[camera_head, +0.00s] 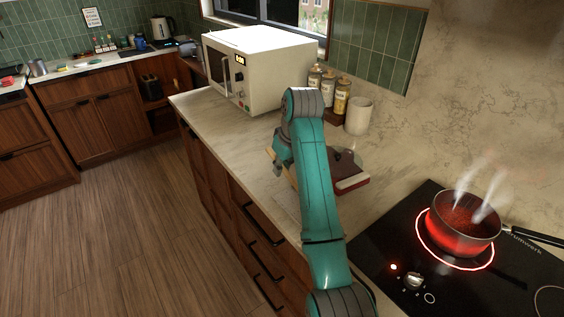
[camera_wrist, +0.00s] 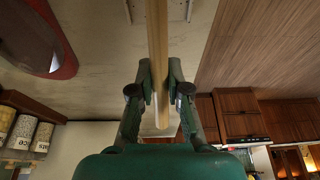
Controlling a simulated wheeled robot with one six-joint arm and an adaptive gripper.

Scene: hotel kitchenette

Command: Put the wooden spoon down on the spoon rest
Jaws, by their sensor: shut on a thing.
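My gripper (camera_wrist: 160,88) is shut on the pale handle of the wooden spoon (camera_wrist: 158,40) in the wrist view. The handle runs from the top edge down between the fingers, and its end shows below them. The spoon's bowl is out of that view. In the head view my arm hides most of the gripper, and small wood-coloured bits show beside it above the counter. I cannot clearly pick out the spoon rest. Thin pale edges at the top of the wrist view, on both sides of the handle, may belong to it.
A dark red object (camera_head: 351,184) lies on the counter (camera_head: 215,112) right of my arm. A white microwave (camera_head: 262,66), several jars and a white cup (camera_head: 358,116) stand behind. A steaming pot (camera_head: 466,222) sits on a glowing burner of the black cooktop (camera_head: 390,247) at right.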

